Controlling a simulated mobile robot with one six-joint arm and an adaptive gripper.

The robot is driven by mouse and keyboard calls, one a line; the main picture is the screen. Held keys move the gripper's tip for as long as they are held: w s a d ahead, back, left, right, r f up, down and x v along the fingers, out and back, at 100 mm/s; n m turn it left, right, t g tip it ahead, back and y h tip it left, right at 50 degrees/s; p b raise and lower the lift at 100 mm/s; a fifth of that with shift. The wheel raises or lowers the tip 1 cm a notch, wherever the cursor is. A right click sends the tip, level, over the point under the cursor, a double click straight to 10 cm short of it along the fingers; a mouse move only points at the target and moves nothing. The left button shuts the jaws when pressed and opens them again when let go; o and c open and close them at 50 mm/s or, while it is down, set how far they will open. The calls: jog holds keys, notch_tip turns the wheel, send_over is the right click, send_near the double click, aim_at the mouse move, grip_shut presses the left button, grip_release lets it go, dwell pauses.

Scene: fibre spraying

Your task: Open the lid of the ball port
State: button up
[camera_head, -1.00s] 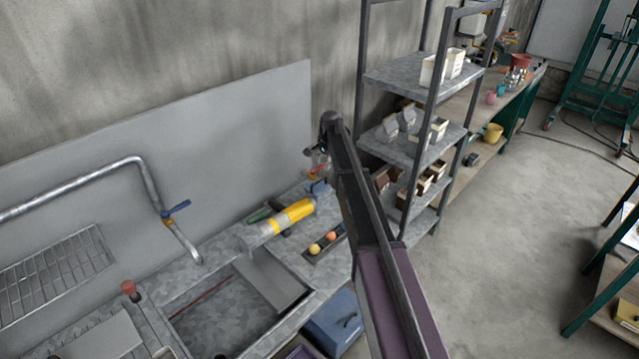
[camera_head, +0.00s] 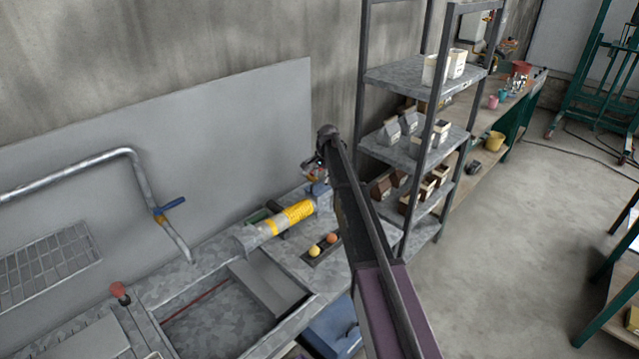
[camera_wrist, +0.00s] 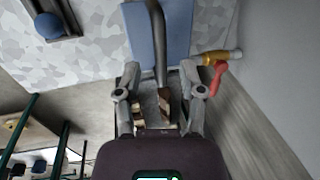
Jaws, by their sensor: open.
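A blue flat panel (camera_wrist: 135,30) with a grey bent bar (camera_wrist: 157,45) shows at the top of the wrist view; it looks like a lid with a handle, but I cannot tell for sure that it is the ball port's. My gripper (camera_wrist: 158,78) is open, with one finger on each side of the bar's lower end. I cannot tell whether they touch it. In the head view my gripper (camera_head: 316,168) is small, above a blue part (camera_head: 319,188) at the counter's back, and mostly hidden by my arm. A red and yellow valve-like piece (camera_wrist: 217,70) is right of the fingers.
A yellow-banded cylinder (camera_head: 290,216) lies on the grey counter (camera_head: 285,268). A dark tray (camera_head: 312,262) beside it holds a yellow ball (camera_head: 314,250) and an orange ball (camera_head: 331,238). A blue ball (camera_wrist: 48,25) shows in the wrist view. A metal shelf (camera_head: 400,150) stands close right of my arm.

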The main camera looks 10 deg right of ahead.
jog(key=shift+f+b, duration=0.3)
jog(key=shift+f, duration=0.2)
grip_shut()
